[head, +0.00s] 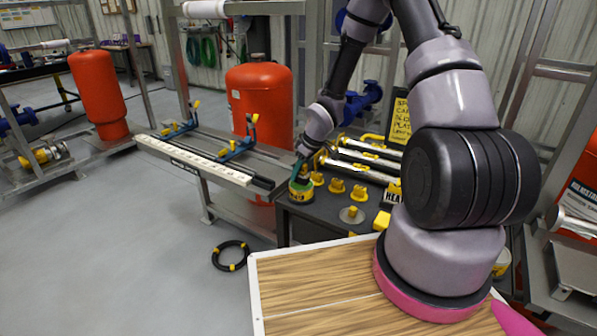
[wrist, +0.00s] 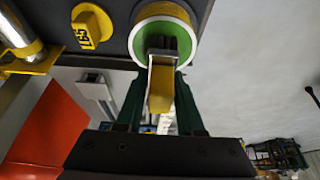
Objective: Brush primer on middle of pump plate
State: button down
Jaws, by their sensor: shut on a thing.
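My gripper (head: 301,168) is at the left end of the dark bench, right at a small yellow and green pot (head: 300,190). In the wrist view its green fingers (wrist: 160,105) are shut on a brush (wrist: 160,92) with a yellow handle and a grey ferrule. The brush's dark tip overlaps the green inside of the pot (wrist: 188,42); I cannot tell whether it is in the primer or just above. A long grey plate (head: 225,148) with blue clamps lies on the stand to the left; I cannot tell if this is the pump plate.
Yellow knobbed pieces (head: 337,186) and a round metal disc (head: 352,215) sit right of the pot. Steel tubes (head: 370,160) lie behind them. A pale strip (head: 190,160) runs along the stand's front.

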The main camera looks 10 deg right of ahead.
jog(key=shift+f, duration=0.4)
dwell(1.1)
jog(key=shift+r, duration=3.5)
